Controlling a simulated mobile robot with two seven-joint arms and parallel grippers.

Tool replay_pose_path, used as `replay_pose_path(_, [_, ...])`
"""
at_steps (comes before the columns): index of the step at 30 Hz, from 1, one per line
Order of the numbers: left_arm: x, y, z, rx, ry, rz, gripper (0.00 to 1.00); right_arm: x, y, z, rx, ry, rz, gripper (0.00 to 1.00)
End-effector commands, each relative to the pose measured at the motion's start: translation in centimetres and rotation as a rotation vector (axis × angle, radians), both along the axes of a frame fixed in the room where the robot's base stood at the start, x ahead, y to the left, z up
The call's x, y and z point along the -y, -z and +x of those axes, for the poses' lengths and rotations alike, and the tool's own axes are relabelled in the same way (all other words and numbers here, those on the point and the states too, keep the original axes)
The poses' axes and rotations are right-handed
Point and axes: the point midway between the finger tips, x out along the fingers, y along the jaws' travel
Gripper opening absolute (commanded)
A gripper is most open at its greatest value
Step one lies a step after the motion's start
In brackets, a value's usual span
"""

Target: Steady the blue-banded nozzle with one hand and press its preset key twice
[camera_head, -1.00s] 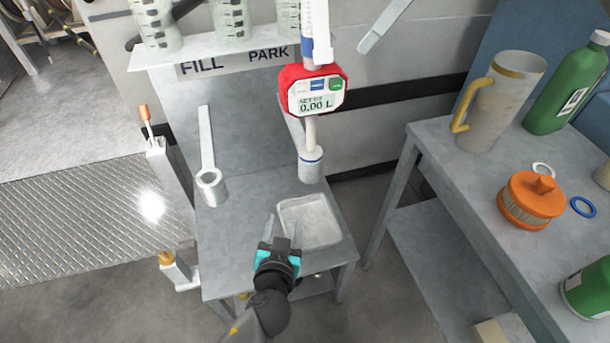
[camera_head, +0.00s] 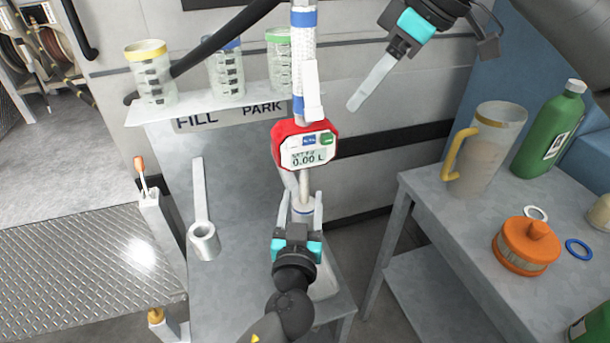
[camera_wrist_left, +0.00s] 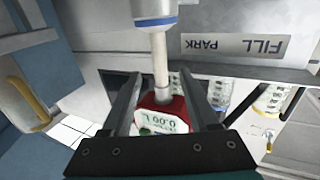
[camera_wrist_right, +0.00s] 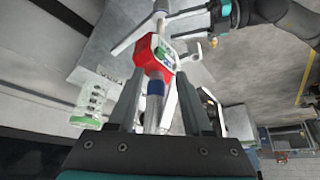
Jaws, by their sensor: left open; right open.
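The nozzle (camera_head: 280,135) has a red body, a white face with a display reading 0.00 L, and small white, blue and green keys above it. It hangs upright below a white hose (camera_head: 303,50) with blue bands. My left gripper (camera_head: 301,202) is open, its fingers on either side of the lower spout, below the red body. The left wrist view shows the spout (camera_wrist_left: 160,65) between the fingers, contact unclear. My right gripper (camera_head: 358,100) is open, up and right of the nozzle, apart from it. The right wrist view shows the nozzle (camera_wrist_right: 142,58) beyond its fingers.
Measuring jars (camera_head: 152,75) stand on the shelf behind, above the FILL and PARK label (camera_head: 230,117). A metal ring holder (camera_head: 204,240) is left of the nozzle. The right-hand table (camera_head: 420,205) holds a jug (camera_head: 490,150), green bottle (camera_head: 550,130) and orange cap (camera_head: 526,247).

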Motion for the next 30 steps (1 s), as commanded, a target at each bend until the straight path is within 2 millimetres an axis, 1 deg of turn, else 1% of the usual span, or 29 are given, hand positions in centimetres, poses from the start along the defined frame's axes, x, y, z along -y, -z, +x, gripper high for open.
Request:
replay_pose_path(1, [0.1, -0.2, 1.0, 0.003, 0.0, 0.001, 0.6, 0.0, 0.0, 0.0, 0.0, 0.0, 0.0, 0.5])
replay_pose_path(9, [0.4, -0.1, 5.2, 0.001, 0.0, 0.0, 0.6, 0.0, 0.0, 0.0, 0.0, 0.0, 0.0, 0.5])
replay_pose_path(15, [0.6, 0.0, 7.3, 0.0, 0.0, 0.001, 0.6, 0.0, 0.0, 0.0, 0.0, 0.0, 0.0, 0.5])
replay_pose_path(21, [0.6, 0.0, 8.2, 0.0, 0.0, 0.0, 0.6, 0.0, 0.0, 0.0, 0.0, 0.0, 0.0, 0.5])
replay_pose_path(29, [0.6, 0.0, 8.3, -0.001, 0.0, -0.001, 0.6, 0.0, 0.0, 0.0, 0.0, 0.0, 0.0, 0.5])
replay_pose_path(30, [0.6, 0.0, 8.3, -0.001, 0.0, -0.001, 0.59, 0.0, 0.0, 0.0, 0.0, 0.0, 0.0, 0.5])
